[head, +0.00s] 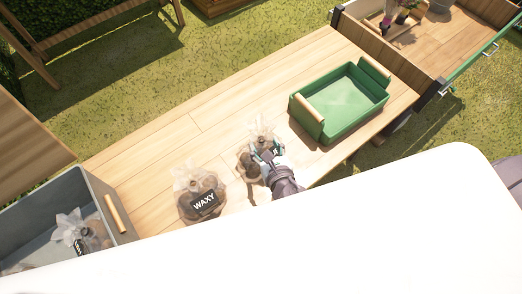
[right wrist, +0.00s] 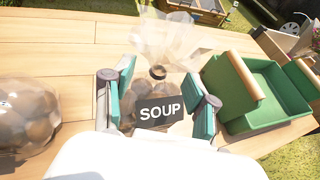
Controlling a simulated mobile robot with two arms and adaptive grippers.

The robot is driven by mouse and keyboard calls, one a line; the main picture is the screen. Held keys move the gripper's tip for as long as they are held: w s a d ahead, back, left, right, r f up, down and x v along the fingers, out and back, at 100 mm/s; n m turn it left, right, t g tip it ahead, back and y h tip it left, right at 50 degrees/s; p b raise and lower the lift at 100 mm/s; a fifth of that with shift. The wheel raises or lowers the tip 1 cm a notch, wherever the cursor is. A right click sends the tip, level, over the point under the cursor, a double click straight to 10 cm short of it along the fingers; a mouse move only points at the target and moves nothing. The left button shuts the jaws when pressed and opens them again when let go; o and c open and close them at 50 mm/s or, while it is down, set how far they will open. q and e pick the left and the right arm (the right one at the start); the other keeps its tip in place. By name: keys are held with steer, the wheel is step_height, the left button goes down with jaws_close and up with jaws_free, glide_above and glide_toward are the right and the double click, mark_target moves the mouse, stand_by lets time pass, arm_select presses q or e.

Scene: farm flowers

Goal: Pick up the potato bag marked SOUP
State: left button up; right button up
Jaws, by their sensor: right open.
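The potato bag marked SOUP (right wrist: 160,110) stands on the wooden table, a clear bag with a gathered top and a black label. In the head view the SOUP bag (head: 261,135) is partly hidden behind my right gripper (head: 268,158). In the right wrist view my right gripper (right wrist: 160,105) is open, with one teal-padded finger on each side of the bag. I cannot tell whether the fingers touch it. My left gripper is not in view.
A bag marked WAXY (head: 200,192) stands left of the SOUP bag. An empty green tray (head: 335,128) with wooden handles is to its right. A grey crate (head: 118,222) holding another bag is at the lower left. The table's far left part (head: 180,125) is clear.

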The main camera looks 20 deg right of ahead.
mark_target(262, 139)
steer(key=x, duration=0.4)
steer(key=shift+w+d+f, duration=0.1)
steer(key=shift+w+f, duration=0.05)
steer(key=shift+w, duration=0.1)
steer(key=shift+w+f, duration=0.1)
steer(key=shift+w, duration=0.1)
steer(key=shift+c, duration=0.5)
jaws_close()
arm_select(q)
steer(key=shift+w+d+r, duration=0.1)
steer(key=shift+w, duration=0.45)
